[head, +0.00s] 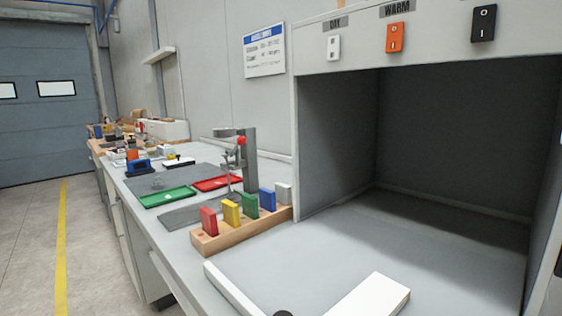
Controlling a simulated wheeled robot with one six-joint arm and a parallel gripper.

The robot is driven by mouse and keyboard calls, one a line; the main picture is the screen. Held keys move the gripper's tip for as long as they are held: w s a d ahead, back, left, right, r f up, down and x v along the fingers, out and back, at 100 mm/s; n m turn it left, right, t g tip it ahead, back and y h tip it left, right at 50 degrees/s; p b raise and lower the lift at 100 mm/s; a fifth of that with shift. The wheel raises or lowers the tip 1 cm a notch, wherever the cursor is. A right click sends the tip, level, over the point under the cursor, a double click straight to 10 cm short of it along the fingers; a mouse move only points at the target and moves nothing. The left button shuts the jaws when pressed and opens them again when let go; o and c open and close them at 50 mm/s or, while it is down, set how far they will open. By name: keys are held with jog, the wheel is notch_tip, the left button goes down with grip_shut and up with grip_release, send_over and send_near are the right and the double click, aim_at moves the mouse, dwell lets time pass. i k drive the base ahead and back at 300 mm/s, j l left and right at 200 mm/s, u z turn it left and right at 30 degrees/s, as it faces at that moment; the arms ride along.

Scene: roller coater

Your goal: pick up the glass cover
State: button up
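I cannot make out a glass cover for certain in the head view. A small, faint, clear-looking thing (157,184) lies on a grey mat behind the green tray, but it is too small to tell what it is.
An open grey booth (450,150) with switches above stands at right. A wooden rack (240,233) holds coloured blocks. Beyond are a green tray (166,196), a red tray (215,183) and a stand (250,160).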

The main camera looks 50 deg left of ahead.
aim_at(158, 185)
jog(key=u, duration=2.1)
jog(key=i+j, duration=0.35)
jog(key=i, duration=0.15)
jog(key=i+j+u, duration=0.1)
jog(key=i+j, duration=0.2)
jog(key=i, duration=0.2)
jog(key=i+j, duration=0.3)
jog(key=i, duration=0.2)
jog(key=i+j, duration=0.3)
jog(key=i, duration=0.2)
jog(key=j+u, duration=0.05)
